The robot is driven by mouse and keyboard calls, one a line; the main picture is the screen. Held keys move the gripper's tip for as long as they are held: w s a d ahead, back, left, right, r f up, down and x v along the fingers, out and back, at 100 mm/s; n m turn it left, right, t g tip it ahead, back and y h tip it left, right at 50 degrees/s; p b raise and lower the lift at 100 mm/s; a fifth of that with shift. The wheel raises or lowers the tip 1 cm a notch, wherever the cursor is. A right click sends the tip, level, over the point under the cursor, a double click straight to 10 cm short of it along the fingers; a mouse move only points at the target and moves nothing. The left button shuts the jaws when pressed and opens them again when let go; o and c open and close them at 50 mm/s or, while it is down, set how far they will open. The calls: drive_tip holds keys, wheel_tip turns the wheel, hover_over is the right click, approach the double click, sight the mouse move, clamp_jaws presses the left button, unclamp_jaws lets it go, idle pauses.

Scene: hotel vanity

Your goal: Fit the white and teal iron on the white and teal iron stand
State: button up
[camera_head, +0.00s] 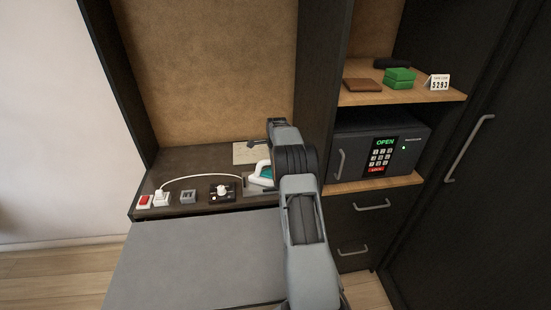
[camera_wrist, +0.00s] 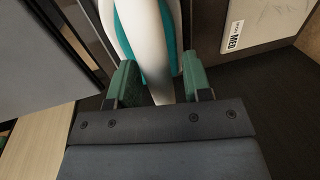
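The white and teal iron (camera_head: 258,177) is on the dark vanity top, partly hidden behind my arm in the head view. In the wrist view its white handle (camera_wrist: 151,45) runs down between my gripper's green fingers (camera_wrist: 160,84), with teal surfaces beside it. The fingers stand close on both sides of the handle; I cannot tell whether they press on it. In the head view my gripper (camera_head: 257,145) is near the iron, its fingertips not clear. A grey flat piece (camera_head: 253,188) shows by the iron. I cannot clearly make out the stand.
A white cord runs left from the iron to a white plug (camera_head: 161,198) beside a red switch (camera_head: 144,202). A small grey block (camera_head: 188,197) and a black box with a white knob (camera_head: 222,192) stand between. A printed card (camera_wrist: 266,24) lies behind. The safe (camera_head: 380,150) is right.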

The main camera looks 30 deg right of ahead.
drive_tip(key=shift+o, duration=1.1)
drive_tip(key=shift+x, duration=0.85)
drive_tip(key=shift+s+a+f, duration=0.15)
drive_tip(key=shift+s, duration=0.1)
drive_tip(key=shift+p+v, duration=0.45)
drive_tip(key=shift+v, duration=0.3)
drive_tip(key=shift+s+r+n+p, duration=0.55)
drive_tip(key=shift+r+n+p, duration=0.45)
drive_tip(key=shift+r+p, duration=2.15)
drive_tip(key=s+a+f+n+g+b, duration=0.1)
drive_tip(key=s+a+n+b, duration=0.1)
drive_tip(key=s+a+n, duration=0.3)
drive_tip(key=s+a+r+n+t, duration=0.1)
drive_tip(key=s+a+r+n, duration=0.3)
drive_tip(key=s+a, duration=0.4)
drive_tip(key=s+a+r+n+t+b, duration=0.1)
drive_tip(key=s+a+r+n, duration=0.4)
drive_tip(key=s+a, duration=0.3)
drive_tip(key=s+a+r+n+t+y+b, duration=0.1)
drive_tip(key=s+a+r+n, duration=0.3)
drive_tip(key=s+a+n, duration=0.3)
drive_tip(key=shift+s+a+t, duration=0.3)
drive_tip(key=shift+s+a, duration=0.25)
drive_tip(key=shift+s, duration=1.2)
